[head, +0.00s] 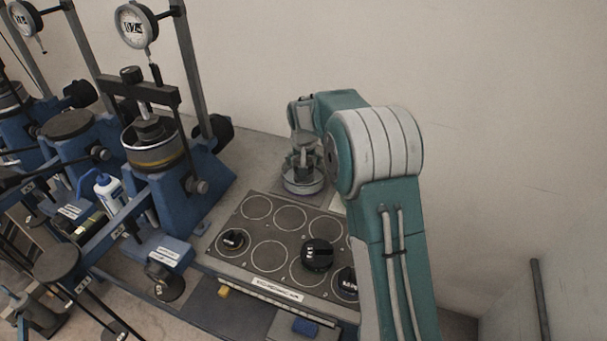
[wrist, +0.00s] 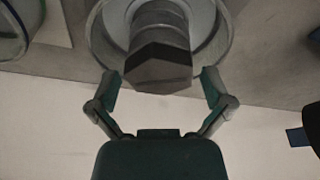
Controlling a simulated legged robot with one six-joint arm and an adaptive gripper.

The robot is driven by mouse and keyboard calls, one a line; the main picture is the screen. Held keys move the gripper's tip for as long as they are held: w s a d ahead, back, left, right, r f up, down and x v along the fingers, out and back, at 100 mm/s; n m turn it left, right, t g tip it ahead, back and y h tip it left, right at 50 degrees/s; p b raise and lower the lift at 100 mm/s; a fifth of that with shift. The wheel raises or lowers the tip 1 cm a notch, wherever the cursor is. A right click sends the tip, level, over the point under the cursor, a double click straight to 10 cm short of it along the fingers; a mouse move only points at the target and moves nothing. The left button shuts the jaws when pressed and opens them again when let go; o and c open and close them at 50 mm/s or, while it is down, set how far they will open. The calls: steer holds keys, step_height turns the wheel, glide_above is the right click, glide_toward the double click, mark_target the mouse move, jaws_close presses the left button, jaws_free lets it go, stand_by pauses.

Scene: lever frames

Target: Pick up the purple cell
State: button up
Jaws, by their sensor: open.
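A round metal cell (head: 303,187) stands on the bench behind the tray with the ring-marked places, under the end of my arm. I see no clear purple on it. In the wrist view the cell is a pale wide ring (wrist: 101,40) around a grey stem (wrist: 160,60) with a dark angular top. My gripper (head: 303,155) points down at it. In the wrist view my gripper (wrist: 160,84) is open, with one finger on each side of the stem's top. I cannot tell whether the fingers touch it. The head view partly hides the fingers and the stem.
The tray (head: 252,278) holds several round places, some with black knobs (head: 318,254). Blue presses with dial gauges (head: 136,27) crowd the left side. A wall (head: 270,60) stands close behind. A white bottle (head: 108,190) stands among the presses.

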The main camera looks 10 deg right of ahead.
steer(key=x, duration=0.3)
steer(key=shift+s, duration=0.1)
steer(key=c, duration=1.1)
steer(key=shift+r, duration=0.1)
steer(key=shift+c, duration=0.2)
